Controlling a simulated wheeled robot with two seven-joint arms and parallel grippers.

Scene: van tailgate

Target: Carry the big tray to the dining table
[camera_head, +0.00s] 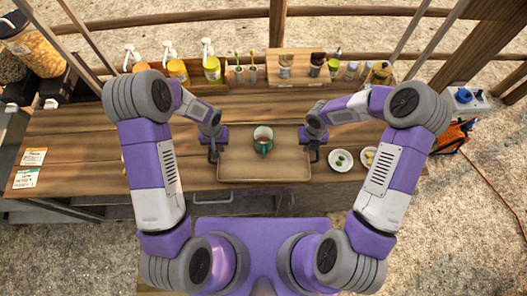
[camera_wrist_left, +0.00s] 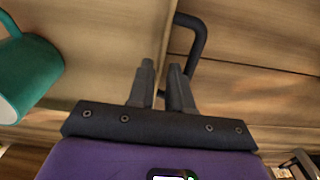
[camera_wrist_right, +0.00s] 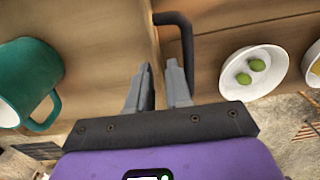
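The big tray (camera_head: 235,172) is light wood with raised edges and a dark handle at each short side. It looks level at the counter's front edge. A green mug (camera_head: 263,139) stands upright on it and also shows in both wrist views. My left gripper (camera_head: 213,151) is at the tray's left side, its fingers close together on either side of the edge by the left handle (camera_wrist_left: 202,42). My right gripper (camera_head: 315,150) is likewise at the right side by the right handle (camera_wrist_right: 187,40). Both look shut on the tray; finger contact is partly hidden.
The wooden counter (camera_head: 80,135) is clear to the left except for two cards (camera_head: 30,167). Right of the tray are two small white bowls (camera_head: 341,160), one with green fruit. Pump bottles (camera_head: 211,66) and a spice rack (camera_head: 300,68) line the back. No dining table is recognizable.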

